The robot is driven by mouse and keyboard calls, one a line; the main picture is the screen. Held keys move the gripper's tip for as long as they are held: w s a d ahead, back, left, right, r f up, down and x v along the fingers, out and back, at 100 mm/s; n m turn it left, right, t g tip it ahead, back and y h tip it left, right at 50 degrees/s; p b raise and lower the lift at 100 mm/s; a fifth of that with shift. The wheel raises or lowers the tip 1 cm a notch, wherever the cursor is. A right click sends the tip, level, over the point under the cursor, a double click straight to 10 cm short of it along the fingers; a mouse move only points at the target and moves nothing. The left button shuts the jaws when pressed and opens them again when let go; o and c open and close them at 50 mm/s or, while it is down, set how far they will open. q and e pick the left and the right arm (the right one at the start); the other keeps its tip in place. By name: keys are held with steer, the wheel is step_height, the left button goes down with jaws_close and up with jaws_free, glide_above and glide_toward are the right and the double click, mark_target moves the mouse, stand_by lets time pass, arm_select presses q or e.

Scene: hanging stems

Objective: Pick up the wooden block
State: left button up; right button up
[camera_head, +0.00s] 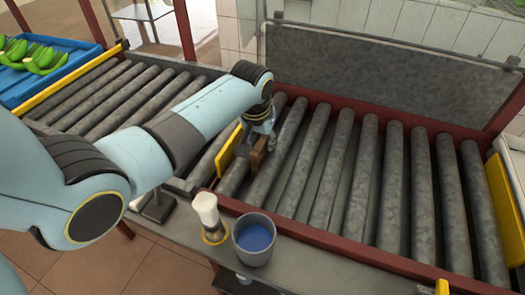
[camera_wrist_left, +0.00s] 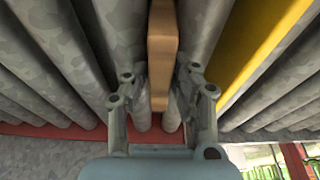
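The wooden block (camera_head: 258,153) is a small brown piece among the grey rollers, just right of a yellow plate. In the left wrist view the block (camera_wrist_left: 163,50) is long and light brown, running away from me between the fingers. My left gripper (camera_head: 258,138) points down over the block. In the left wrist view its fingers (camera_wrist_left: 161,85) stand apart, one on each side of the near part of the block. A narrow gap seems to show beside it; firm contact is not visible. The fingers partly hide the block in the head view. My right gripper is not in view.
Grey rollers (camera_head: 330,185) with a red frame fill the middle and right. A grey cup with blue inside (camera_head: 255,238) and a white-topped bottle (camera_head: 206,210) stand on the near ledge. A blue crate (camera_head: 50,82) with green bananas is at upper left. A metal panel (camera_head: 390,80) stands behind.

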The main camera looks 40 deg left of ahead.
arm_select(q)
steer(key=shift+f, duration=0.2)
stand_by(0.3)
steer(key=shift+c, duration=0.2)
jaws_close()
